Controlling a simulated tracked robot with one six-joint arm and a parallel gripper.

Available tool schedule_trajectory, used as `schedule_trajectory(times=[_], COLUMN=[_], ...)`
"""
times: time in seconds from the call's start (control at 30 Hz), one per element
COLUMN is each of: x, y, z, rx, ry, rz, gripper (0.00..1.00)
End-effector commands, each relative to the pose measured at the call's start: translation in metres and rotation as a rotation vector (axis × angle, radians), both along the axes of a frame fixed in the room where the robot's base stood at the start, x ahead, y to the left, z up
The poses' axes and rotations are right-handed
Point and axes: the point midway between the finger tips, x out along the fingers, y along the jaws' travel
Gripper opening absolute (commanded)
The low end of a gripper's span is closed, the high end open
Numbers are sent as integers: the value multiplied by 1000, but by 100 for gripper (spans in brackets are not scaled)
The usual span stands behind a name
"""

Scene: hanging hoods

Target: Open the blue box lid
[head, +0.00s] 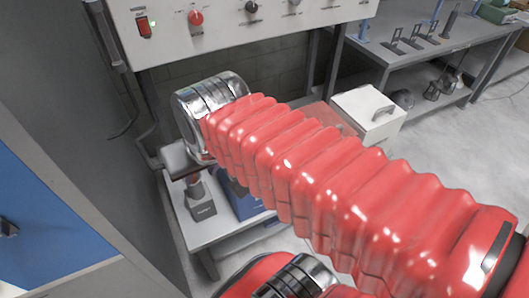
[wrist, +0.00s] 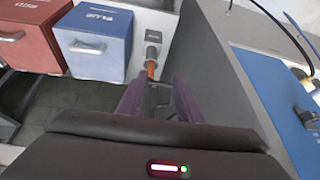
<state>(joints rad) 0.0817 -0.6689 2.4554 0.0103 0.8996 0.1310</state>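The blue box (wrist: 97,60) is at the upper left of the wrist view, with a "BLUE" label on one face and a pale handle (wrist: 88,47) on another. Its lid looks shut. In the head view only part of the blue box (head: 241,203) shows on the shelf; my red-sleeved arm covers the rest. My gripper (wrist: 158,92) is open in the wrist view, its two purple fingers apart, to the right of the blue box and not touching it. Behind the gap between the fingers is an orange and grey tool (wrist: 151,58); I see nothing gripped.
A red box (wrist: 28,30) stands left of the blue box. A white box with a handle (head: 368,112) sits farther right. The grey shelf (head: 225,228) carries the tool and blue box. A control panel (head: 240,22) hangs above. A blue panel (head: 45,215) stands left.

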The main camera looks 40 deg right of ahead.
Motion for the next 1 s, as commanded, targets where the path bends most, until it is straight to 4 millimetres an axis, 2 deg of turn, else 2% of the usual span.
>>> schedule_trajectory(times=[0.2, 0.37, 0.5, 0.8, 0.9, 1.0], x=[27, 43, 52, 54, 52, 51], y=[-49, -92, -133, -221, -237, -245], z=[-8, -17, -29, -61, -68, -72], rx=[124, 219, 299, 454, 484, 498], ry=[56, 87, 108, 134, 136, 136], rz=[-367, -655, -909, -1417, -1514, -1561], gripper=[33, 33, 33, 33, 33, 33])
